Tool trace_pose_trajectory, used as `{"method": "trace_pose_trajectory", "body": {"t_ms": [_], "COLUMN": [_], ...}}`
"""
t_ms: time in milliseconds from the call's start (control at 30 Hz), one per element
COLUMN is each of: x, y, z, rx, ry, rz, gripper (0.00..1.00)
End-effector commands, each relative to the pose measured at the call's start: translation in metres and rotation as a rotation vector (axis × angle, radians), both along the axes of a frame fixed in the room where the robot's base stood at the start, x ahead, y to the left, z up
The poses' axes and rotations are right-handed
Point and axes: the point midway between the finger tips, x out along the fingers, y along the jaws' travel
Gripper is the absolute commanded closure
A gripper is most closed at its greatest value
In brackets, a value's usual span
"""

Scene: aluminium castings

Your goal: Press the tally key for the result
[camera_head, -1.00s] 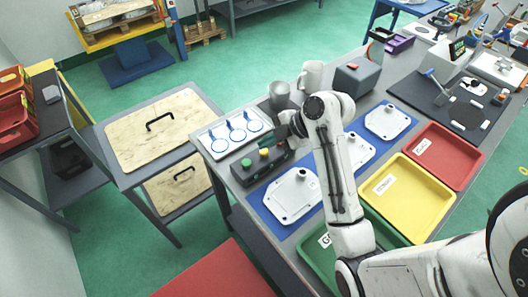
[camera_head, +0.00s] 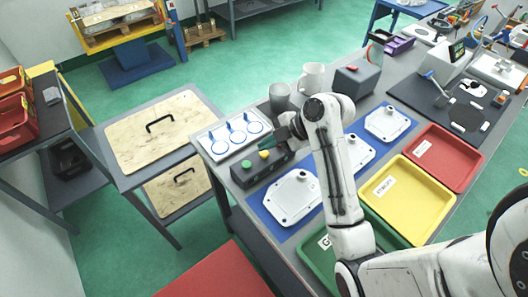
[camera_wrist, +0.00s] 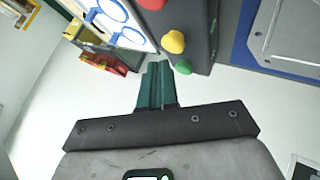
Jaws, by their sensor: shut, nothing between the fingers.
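The tally box (camera_head: 262,168) is a dark block with coloured keys, standing near the table's left end. Its green key (camera_head: 246,163) and yellow key (camera_head: 264,154) show in the head view; the red key is hidden there by my gripper. In the wrist view the red key (camera_wrist: 152,3), yellow key (camera_wrist: 172,42) and green key (camera_wrist: 183,67) line up along the box.
White castings (camera_head: 293,196) lie on a blue mat (camera_head: 268,216). A white tray with blue rings (camera_head: 213,154), a grey cup (camera_head: 279,92), a white mug (camera_head: 312,70) and a grey box (camera_head: 356,76) stand behind. Green, yellow (camera_head: 404,206) and red (camera_head: 462,172) bins lie right.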

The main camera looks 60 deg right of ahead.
Motion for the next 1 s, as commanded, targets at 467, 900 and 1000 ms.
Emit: {"method": "trace_pose_trajectory", "body": {"t_ms": [467, 900, 1000], "x": [0.0000, 0.0000, 0.0000], "y": [0.0000, 0.0002, 0.0004], "z": [0.0000, -0.0048, -0.0081], "rx": [0.000, 0.000, 0.000], "ry": [0.000, 0.000, 0.000], "rz": [0.000, 0.000, 0.002], "gripper": [1.00, 1.00, 1.00]}}
